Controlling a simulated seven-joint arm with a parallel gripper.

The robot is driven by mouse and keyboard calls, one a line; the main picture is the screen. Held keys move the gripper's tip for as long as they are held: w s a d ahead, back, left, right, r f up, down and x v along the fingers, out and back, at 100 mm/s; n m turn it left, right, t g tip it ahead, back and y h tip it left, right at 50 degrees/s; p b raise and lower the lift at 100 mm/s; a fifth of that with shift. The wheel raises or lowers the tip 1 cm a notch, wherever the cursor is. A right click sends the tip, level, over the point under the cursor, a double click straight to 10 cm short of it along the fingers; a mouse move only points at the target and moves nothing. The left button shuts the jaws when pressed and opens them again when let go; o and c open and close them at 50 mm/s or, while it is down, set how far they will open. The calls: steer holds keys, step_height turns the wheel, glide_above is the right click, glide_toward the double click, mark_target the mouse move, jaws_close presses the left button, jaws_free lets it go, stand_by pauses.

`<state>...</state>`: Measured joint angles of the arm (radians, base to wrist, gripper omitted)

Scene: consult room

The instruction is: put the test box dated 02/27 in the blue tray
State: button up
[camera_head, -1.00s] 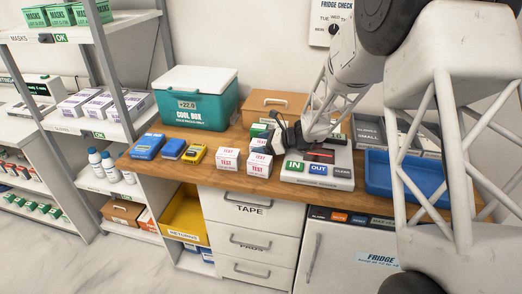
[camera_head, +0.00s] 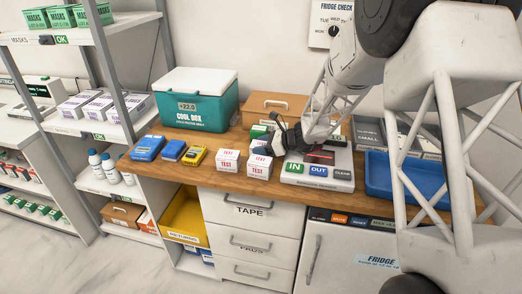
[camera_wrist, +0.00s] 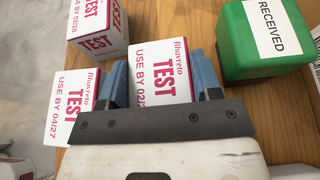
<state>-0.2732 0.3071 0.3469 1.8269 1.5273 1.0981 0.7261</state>
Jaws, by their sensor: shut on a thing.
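My gripper (camera_wrist: 160,85) is shut on a white test box (camera_wrist: 165,70) with red print. Its date reads "USE BY 02/2", with the last digit hidden by a finger. Beside it in the wrist view are a box marked 04/27 (camera_wrist: 75,95) and a box marked 02/28 (camera_wrist: 97,28). In the head view, my gripper (camera_head: 276,144) is low over the counter at the rear test box (camera_head: 261,148); two more test boxes stand at the left (camera_head: 228,160) and front (camera_head: 259,166). The blue tray (camera_head: 424,192) lies to the right, partly hidden by my arm.
A panel with IN and OUT keys (camera_head: 318,171) lies between the boxes and the tray. A green box labelled RECEIVED (camera_wrist: 262,40) stands close to the held box. The teal cool box (camera_head: 200,100) and a brown box (camera_head: 273,103) are behind. Blue and yellow packs (camera_head: 172,150) lie left.

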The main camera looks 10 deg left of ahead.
mark_target(264, 143)
steer(key=shift+r, duration=5)
steer(key=shift+w+d+r, duration=0.1)
steer(key=shift+w+d+r+m+t, duration=0.1)
steer(key=shift+w+d+m+t, duration=0.2)
steer(key=shift+w+t, duration=0.1)
steer(key=w+d+r+m+t+h, duration=0.2)
steer(key=w+d+m+t, duration=0.25)
steer(key=d, duration=0.35)
steer(key=w+d+r+m+t+h, duration=0.2)
steer(key=w+d+m+t, duration=0.2)
steer(key=w+d, duration=0.25)
steer(key=d+f+m+t+h, duration=0.1)
steer(key=d+m+t+h, duration=0.3)
steer(key=d, duration=1.8)
steer(key=shift+s+m+h, duration=0.35)
steer(key=shift+m+h, duration=2.1)
steer(key=shift+h, duration=0.25)
steer(key=shift+a+f, duration=0.1)
